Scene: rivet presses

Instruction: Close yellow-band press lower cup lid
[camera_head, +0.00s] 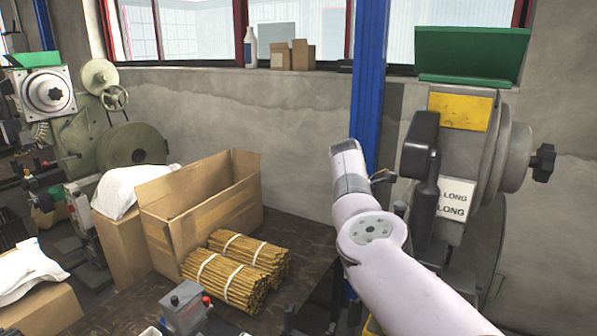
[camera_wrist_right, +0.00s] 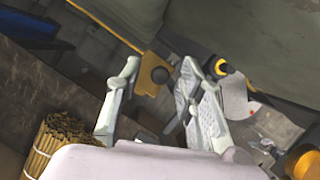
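The press with a yellow band (camera_head: 461,111) stands at the right of the head view, with a green hopper (camera_head: 470,55) on top and a "LONG" label. My right arm reaches up in front of it; its gripper is hidden behind the wrist there. In the right wrist view my right gripper (camera_wrist_right: 161,70) is open, its fingers apart with nothing held. My left gripper is not in view.
A dark table (camera_head: 315,240) holds tied bundles of brown rods (camera_head: 228,285) and an open cardboard box (camera_head: 205,205). A blue post (camera_head: 368,85) stands behind my right wrist. Another press (camera_head: 75,130) stands at the left.

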